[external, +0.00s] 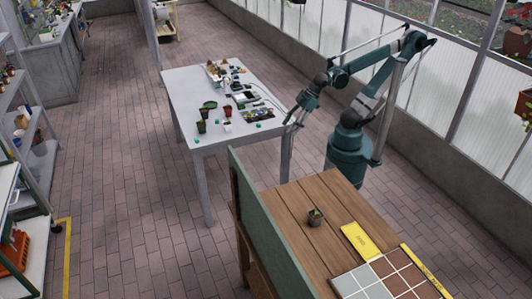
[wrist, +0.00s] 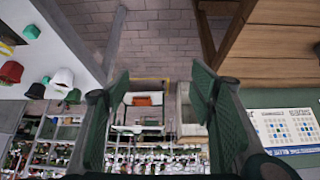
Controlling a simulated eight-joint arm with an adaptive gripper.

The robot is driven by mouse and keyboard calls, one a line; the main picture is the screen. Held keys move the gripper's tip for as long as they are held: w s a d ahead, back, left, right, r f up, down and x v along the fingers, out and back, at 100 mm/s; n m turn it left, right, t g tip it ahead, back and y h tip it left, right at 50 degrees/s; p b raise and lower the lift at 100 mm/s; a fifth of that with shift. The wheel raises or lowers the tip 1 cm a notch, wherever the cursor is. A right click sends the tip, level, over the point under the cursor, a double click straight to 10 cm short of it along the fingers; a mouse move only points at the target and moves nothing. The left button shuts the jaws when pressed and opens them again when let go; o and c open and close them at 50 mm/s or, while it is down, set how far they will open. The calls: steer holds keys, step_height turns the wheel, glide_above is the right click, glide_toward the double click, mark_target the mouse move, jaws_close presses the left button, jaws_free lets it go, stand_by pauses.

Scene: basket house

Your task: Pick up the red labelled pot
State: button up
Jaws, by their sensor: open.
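A dark red pot (external: 227,113) stands on the white table (external: 200,83) in the external view. A red pot (wrist: 11,72) also shows at the left edge of the wrist view, beside a white pot (wrist: 62,78); I cannot make out a label. My gripper (external: 291,120) hangs past the right end of the white table, apart from the pots. In the wrist view my gripper (wrist: 165,100) has its two dark green fingers spread wide, with nothing between them.
A dark pot (external: 202,126), a tray (external: 258,116) and small green items share the white table. A wooden table (external: 290,205) in front carries a small potted plant (external: 315,216), a yellow item (external: 361,241) and a tiled board (external: 378,282). Brick floor lies between tables and shelves.

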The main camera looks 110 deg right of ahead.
steer(key=w+d+r+m+g+h+p, duration=0.2)
steer(key=w+d+r+m+p, duration=0.15)
steer(key=w+d, duration=0.65)
steer(key=m+g+h+p, duration=0.2)
steer(key=m+g+p, duration=0.35)
steer(key=m, duration=0.85)
glide_above(228, 108)
steer(key=a, duration=0.2)
steer(key=shift+t, duration=0.25)
steer(key=shift+a+f, duration=0.2)
steer(key=shift+f, duration=6.05)
steer(key=shift+f, duration=0.1)
steer(key=shift+x, duration=1.2)
steer(key=shift+d, duration=0.1)
